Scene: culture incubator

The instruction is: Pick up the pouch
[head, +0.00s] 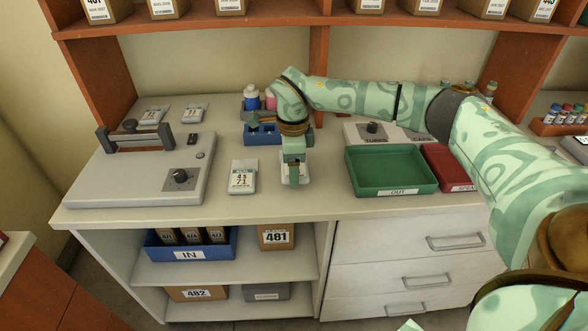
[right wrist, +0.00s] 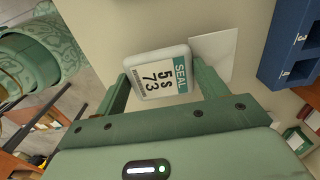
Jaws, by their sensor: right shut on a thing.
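My right gripper (head: 293,178) points down over the middle of the counter. It is shut on a white pouch (right wrist: 160,73) with a teal label reading "SEAL 5s 73". The right wrist view shows the pouch between the two fingers of the gripper (right wrist: 162,88). In the head view the gripper mostly hides that pouch. I cannot tell whether it touches the counter. A second pouch (head: 242,178), labelled 4s 71, lies just left of the gripper. My left gripper is not in view.
A grey sealer-like device (head: 140,185) stands at the left, with two small pouches (head: 153,115) (head: 195,112) behind it. A blue rack (head: 262,138) stands behind the gripper. A green OUT tray (head: 392,190) and a red tray (head: 436,155) are at the right. A white square (right wrist: 205,50) lies beyond the held pouch.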

